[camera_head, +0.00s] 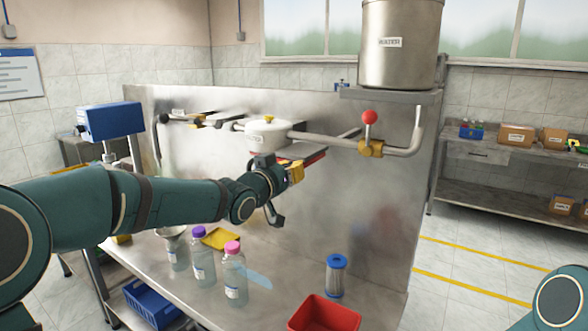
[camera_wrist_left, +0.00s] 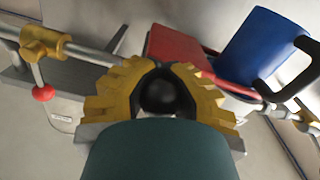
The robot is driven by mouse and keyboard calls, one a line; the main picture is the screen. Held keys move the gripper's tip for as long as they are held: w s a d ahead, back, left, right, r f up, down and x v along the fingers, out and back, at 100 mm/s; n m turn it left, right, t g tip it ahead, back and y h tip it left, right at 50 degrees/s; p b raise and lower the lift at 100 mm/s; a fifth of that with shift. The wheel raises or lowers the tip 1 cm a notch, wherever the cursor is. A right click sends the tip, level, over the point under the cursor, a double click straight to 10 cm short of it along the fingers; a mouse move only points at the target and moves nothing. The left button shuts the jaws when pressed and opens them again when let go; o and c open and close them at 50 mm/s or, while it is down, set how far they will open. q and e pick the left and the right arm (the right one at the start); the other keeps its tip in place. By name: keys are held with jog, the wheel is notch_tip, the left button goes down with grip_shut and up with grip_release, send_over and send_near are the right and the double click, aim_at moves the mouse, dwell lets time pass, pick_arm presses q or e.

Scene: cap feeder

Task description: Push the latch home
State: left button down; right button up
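My left gripper (camera_head: 295,171) is at the steel panel, just below the round white cap-feeder bowl (camera_head: 268,134). In the left wrist view its yellow pads (camera_wrist_left: 160,88) lie close along both sides of a shiny black ball knob (camera_wrist_left: 159,98), which seems to be the latch's. The knob's stem is hidden. In the head view the gripper and forearm cover the knob. A red plate (camera_wrist_left: 180,48) is just beyond the fingers, beside a blue container (camera_wrist_left: 256,48) with a black handle. My right gripper is out of view.
A red-knobbed valve (camera_head: 369,117) and pipe are right of the gripper. Bottles with purple (camera_head: 199,233) and pink (camera_head: 232,247) caps stand on the bench below. A blue-topped filter (camera_head: 336,262) and red bin (camera_head: 327,315) stand toward the front right.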

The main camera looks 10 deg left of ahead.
pick_arm(q)
jog(key=c, duration=0.7)
grip_release()
jog(key=shift+w+a+r, duration=0.1)
jog(key=shift+a, duration=0.35)
jog(key=shift+d, duration=0.15)
jog(key=v, duration=1.2)
jog(key=shift+d, duration=0.1)
